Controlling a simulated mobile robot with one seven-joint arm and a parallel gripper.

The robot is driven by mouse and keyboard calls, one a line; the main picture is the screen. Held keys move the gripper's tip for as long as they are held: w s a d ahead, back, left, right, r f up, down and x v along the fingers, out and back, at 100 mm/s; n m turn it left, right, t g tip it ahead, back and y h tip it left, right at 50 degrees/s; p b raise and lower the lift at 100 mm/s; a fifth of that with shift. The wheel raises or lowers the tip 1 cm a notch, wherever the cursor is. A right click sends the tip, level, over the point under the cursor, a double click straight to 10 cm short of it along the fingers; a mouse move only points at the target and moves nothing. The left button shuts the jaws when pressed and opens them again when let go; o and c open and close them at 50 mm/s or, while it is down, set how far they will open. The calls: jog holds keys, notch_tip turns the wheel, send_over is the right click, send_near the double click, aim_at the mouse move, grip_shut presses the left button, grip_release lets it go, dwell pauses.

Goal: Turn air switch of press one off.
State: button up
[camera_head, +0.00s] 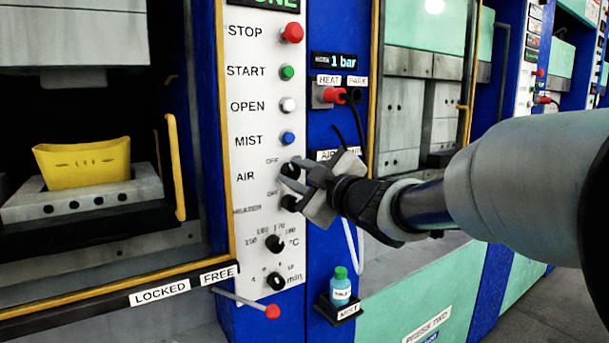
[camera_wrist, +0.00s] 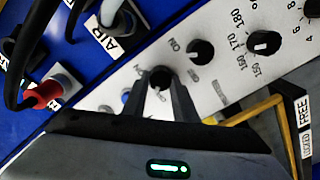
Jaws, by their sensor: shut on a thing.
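The air switch (camera_head: 289,170) is a black rotary knob on the white control panel of press one, to the right of the AIR label. My gripper (camera_head: 290,173) reaches in from the right, with one finger above the switch and one below. In the wrist view the switch (camera_wrist: 160,77) sits between the two fingertips of my gripper (camera_wrist: 161,92), which is shut on it. The fingers partly cover the switch, and I cannot tell which way its pointer faces.
The heating knob (camera_head: 289,203) is just below, with the temperature dial (camera_head: 274,243) and minute dial (camera_head: 276,282) further down. The blue MIST button (camera_head: 288,138) is above. A red plug (camera_head: 334,95) with a black cable and a small bottle (camera_head: 340,287) are right of the panel.

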jog(key=o, duration=1)
jog(key=shift+o, duration=0.2)
jog(key=shift+s+d, duration=0.1)
jog(key=p+v, duration=0.2)
jog(key=v, duration=1.5)
jog(key=shift+p, duration=0.4)
jog(key=shift+d, duration=0.1)
